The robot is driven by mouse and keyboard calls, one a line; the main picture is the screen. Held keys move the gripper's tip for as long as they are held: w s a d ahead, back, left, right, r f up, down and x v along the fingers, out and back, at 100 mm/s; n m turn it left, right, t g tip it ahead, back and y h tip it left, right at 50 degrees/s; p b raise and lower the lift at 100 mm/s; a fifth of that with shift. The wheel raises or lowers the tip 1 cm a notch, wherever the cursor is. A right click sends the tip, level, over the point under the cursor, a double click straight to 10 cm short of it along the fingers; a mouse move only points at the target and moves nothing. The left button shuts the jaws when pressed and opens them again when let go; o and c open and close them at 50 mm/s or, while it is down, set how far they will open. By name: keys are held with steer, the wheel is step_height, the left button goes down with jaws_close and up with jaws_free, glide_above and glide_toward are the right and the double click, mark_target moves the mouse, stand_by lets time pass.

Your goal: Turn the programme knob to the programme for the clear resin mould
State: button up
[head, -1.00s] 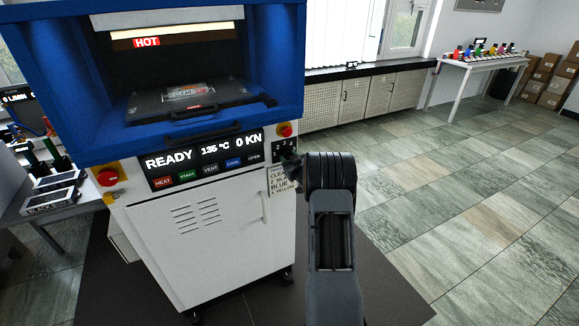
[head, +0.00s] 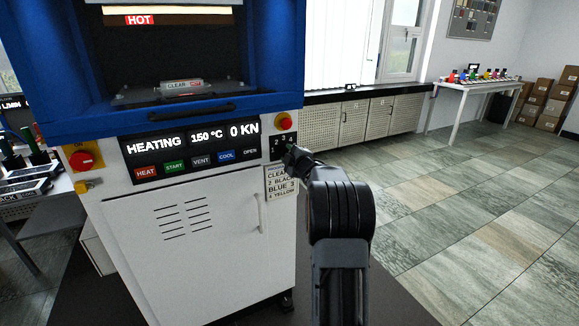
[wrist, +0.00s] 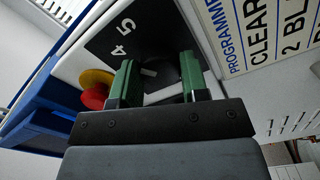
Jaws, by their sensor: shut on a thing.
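The programme knob (wrist: 160,76) is a dark knob on a black dial plate (wrist: 112,40) with white numbers; 5 and 4 are readable in the wrist view. My gripper (wrist: 157,72) has its green fingers shut on the knob, one on each side. A short pale mark shows between the fingers, but I cannot tell which number it points to. In the head view my gripper (head: 292,156) covers the knob and part of the dial plate (head: 276,142). The programme card (head: 279,184) below lists CLEAR, 2 BLACK, BLUE 3 and 4 YELLOW; no number for CLEAR is readable.
The press display (head: 195,143) reads HEATING, 150 °C, 0 KN. A red stop button (head: 284,122) sits just above the dial. The CLEAR mould (head: 185,87) lies inside the blue press. Open floor (head: 450,210) lies to the right.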

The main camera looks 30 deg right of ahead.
steer(key=n+b, duration=0.9)
steer(key=n, duration=0.1)
steer(key=shift+r+n, duration=0.1)
steer(key=shift+n, duration=0.4)
stand_by(0.3)
steer(key=o, duration=0.9)
steer(key=s, duration=0.4)
steer(key=s+a, duration=0.1)
steer(key=s, duration=0.4)
steer(key=s+a, duration=0.1)
steer(key=s, duration=0.3)
steer(key=shift+s, duration=0.35)
